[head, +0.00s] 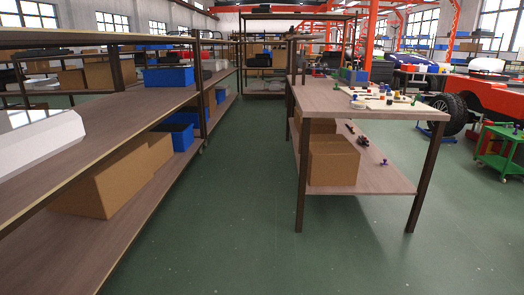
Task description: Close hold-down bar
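I cannot make out a hold-down bar in the head view. A workbench (330,103) with a wooden top and dark legs stands right of centre. Several small coloured parts (365,101) and flat pale pieces lie on its top, too small to tell apart. Neither of my grippers is in view.
A long shelf rack (130,95) runs along the left, holding cardboard boxes (118,178) and blue bins (168,76). The green floor (235,200) between rack and workbench is clear. A green cart (500,150) and a red vehicle with a black wheel (448,115) stand at right.

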